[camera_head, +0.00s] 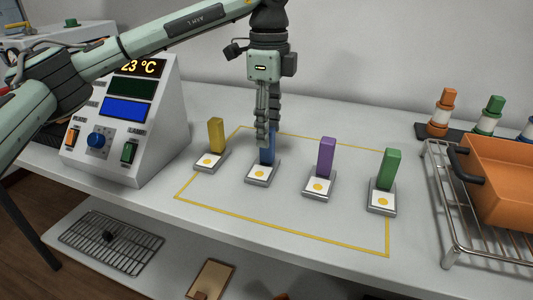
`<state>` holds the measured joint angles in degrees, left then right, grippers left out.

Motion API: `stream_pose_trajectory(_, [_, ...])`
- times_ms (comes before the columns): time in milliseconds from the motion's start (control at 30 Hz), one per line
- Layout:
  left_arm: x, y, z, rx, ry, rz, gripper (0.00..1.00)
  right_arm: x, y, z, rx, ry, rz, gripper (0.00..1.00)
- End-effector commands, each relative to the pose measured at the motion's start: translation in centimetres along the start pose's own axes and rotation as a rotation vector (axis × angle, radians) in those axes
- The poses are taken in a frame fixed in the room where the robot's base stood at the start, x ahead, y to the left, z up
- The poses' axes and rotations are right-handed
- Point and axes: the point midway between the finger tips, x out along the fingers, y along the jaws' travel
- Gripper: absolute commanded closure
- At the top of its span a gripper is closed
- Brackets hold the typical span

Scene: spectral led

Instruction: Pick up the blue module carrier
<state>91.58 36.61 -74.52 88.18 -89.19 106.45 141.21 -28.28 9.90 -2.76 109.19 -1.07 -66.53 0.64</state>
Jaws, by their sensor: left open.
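The blue module carrier (262,172) stands upright on the white bench, second from the left in a row of carriers. It has a grey base with a white pad and yellow dot, and a tall blue block behind. My left gripper (264,140) points straight down at the top of the blue block, with its open fingers overlapping the block's upper part. I cannot tell whether the fingers touch it. The fingers hide part of the block. My right gripper is not in view.
A yellow carrier (214,138) stands close on the left. A purple carrier (325,160) and a green carrier (387,175) stand to the right. A control box (118,165) is at left. An orange bin (497,165) sits on a wire rack (440,205) at right.

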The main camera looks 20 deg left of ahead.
Motion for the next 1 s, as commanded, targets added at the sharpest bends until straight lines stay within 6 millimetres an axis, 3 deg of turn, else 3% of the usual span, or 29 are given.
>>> stream_pose_trajectory(300, [4.3, -0.3, 0.4, 0.0, -0.001, 0.001, 0.52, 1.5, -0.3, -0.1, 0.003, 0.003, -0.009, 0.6])
stream_pose_trajectory(567, [4.6, -0.3, 0.4, 0.0, 0.0, -0.001, 0.52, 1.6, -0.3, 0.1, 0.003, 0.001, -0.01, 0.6])
stream_pose_trajectory(1000, [4.6, -0.3, 0.4, 0.0, 0.0, 0.0, 1.0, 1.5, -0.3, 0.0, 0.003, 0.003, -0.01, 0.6])
